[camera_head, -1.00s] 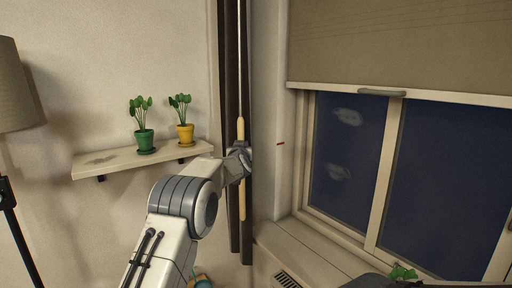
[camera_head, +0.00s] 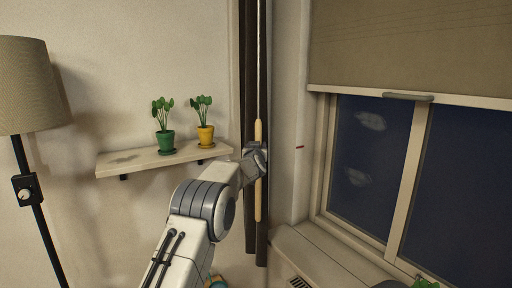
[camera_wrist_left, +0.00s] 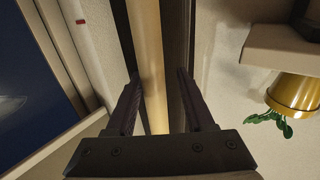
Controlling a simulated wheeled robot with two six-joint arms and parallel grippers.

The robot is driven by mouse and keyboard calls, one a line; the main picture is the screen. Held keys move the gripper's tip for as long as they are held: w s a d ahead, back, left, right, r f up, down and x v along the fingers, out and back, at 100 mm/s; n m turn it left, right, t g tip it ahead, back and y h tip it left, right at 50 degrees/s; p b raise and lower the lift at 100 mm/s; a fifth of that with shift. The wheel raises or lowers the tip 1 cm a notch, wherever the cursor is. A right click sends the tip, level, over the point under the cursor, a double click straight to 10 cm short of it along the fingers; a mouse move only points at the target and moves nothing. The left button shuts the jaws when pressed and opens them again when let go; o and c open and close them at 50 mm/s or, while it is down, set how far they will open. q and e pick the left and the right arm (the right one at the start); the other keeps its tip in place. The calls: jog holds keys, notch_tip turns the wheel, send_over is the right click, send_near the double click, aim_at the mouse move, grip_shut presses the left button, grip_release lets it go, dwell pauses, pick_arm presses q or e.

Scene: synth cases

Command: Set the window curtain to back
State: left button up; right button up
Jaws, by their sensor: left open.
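The dark window curtain (camera_head: 248,70) hangs gathered in a narrow strip left of the window; it also shows in the left wrist view (camera_wrist_left: 178,35). A pale wooden rod (camera_head: 258,205) hangs from a thin light cord in front of it. My left gripper (camera_head: 258,162) is at the rod's middle. In the left wrist view its open fingers (camera_wrist_left: 158,78) lie on either side of the rod (camera_wrist_left: 147,40), with gaps showing. I cannot tell whether the fingers touch the curtain behind. My right gripper is not in view.
A wall shelf (camera_head: 135,162) with a green pot (camera_head: 165,142) and a yellow pot (camera_head: 206,135) is left of the gripper. A floor lamp (camera_head: 30,85) stands farther left. The window (camera_head: 370,165) with a half-lowered blind (camera_head: 405,50) and a sill (camera_head: 320,250) is right.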

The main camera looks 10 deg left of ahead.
pick_arm(q)
jog(key=shift+d+f, duration=0.15)
jog(key=shift+d, duration=0.1)
jog(key=s+d+b, duration=0.1)
jog(key=s+b, duration=0.6)
jog(key=s, duration=0.3)
jog(key=shift+s+d, duration=0.15)
jog(key=shift+s, duration=0.05)
